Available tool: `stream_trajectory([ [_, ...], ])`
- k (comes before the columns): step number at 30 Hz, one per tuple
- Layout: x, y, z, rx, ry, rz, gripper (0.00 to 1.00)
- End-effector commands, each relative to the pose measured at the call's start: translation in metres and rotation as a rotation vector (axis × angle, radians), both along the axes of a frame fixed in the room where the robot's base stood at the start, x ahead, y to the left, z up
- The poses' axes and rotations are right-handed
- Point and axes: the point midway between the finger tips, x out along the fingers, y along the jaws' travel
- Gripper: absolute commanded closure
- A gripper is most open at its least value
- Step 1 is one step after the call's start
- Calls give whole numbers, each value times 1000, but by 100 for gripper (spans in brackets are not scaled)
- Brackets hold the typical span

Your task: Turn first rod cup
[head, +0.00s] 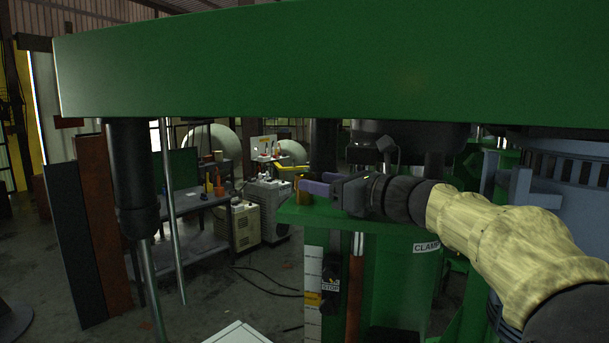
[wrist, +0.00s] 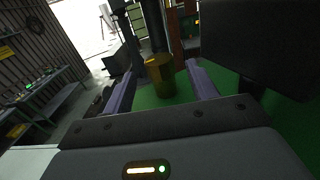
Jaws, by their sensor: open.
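The rod cup (wrist: 160,78) is a brass-coloured cylinder standing on a green surface in the wrist view, with a dark rod rising behind its top. My gripper (wrist: 160,70) is open, its two purple fingers on either side of the cup. A gap shows between each finger and the cup. In the head view, my gripper (head: 317,188) reaches in from the right, level with the cup (head: 303,197) on the green machine's ledge. The cup is mostly hidden there by the purple finger.
A large green beam (head: 330,60) crosses above my arm. A dark column (head: 130,165) stands at the left and a blue-grey motor housing (head: 560,175) at the right. A workbench (head: 195,202) with small items stands behind. A dark block (wrist: 260,45) fills the wrist view's upper right.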

Motion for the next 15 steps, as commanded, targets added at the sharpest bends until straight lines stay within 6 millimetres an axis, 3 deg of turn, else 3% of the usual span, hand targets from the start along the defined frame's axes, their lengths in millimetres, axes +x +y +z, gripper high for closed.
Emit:
stream_trajectory([
  [6,20,29,3,2,1,5,42],
  [15,27,39,0,0,0,3,42],
])
